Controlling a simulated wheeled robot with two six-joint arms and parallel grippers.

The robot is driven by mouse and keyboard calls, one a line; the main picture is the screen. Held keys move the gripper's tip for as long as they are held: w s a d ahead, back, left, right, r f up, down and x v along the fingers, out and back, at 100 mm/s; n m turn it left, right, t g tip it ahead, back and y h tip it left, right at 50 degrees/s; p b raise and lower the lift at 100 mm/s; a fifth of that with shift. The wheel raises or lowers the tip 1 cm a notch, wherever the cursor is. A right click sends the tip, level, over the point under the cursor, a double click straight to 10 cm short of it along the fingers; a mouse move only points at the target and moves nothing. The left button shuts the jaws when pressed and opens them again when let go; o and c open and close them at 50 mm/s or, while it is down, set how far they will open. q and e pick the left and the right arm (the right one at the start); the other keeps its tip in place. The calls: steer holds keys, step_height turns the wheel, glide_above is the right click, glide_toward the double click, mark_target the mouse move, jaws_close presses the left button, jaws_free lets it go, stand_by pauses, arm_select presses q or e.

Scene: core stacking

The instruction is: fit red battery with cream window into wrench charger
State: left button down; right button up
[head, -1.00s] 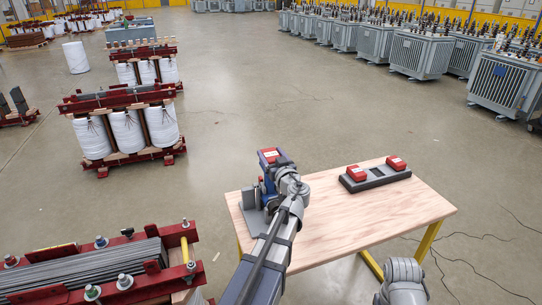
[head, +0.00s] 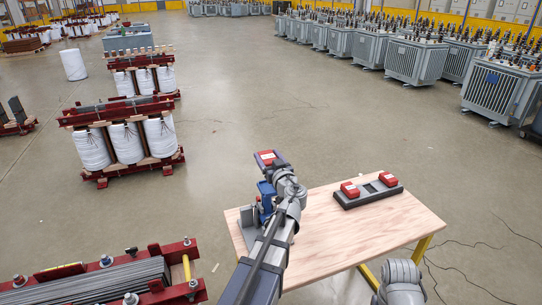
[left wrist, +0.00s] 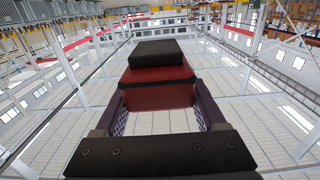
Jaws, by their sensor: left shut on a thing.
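My left gripper (head: 270,164) is shut on a red battery (head: 267,154) with a pale window on its top, held up above the table's back left part. In the left wrist view the battery (left wrist: 158,92) sits between the two fingers, with a black block at its far end. A dark tray (head: 376,198) on the table carries a red battery at its left (head: 349,190) and one at its right (head: 388,179), with a gap between. A grey base (head: 249,224) with a blue part (head: 265,190) stands at the table's left, partly hidden by my arm. No wrench mark is readable.
The wooden table (head: 350,235) is bare in its middle and front right. A red-framed core stack (head: 100,280) stands at the lower left, apart from the table. Cables lie on the floor at the right.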

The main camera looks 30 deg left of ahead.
stand_by(0.3)
arm_select(q)
step_height(320, 180, down, 10)
steer(key=b, duration=0.9)
steer(key=shift+r+b, duration=0.2)
steer(key=shift+b, duration=0.1)
steer(key=shift+f, duration=0.3)
jaws_free()
steer(key=shift+r, duration=0.1)
steer(key=v, duration=0.8)
steer(key=shift+a, duration=0.1)
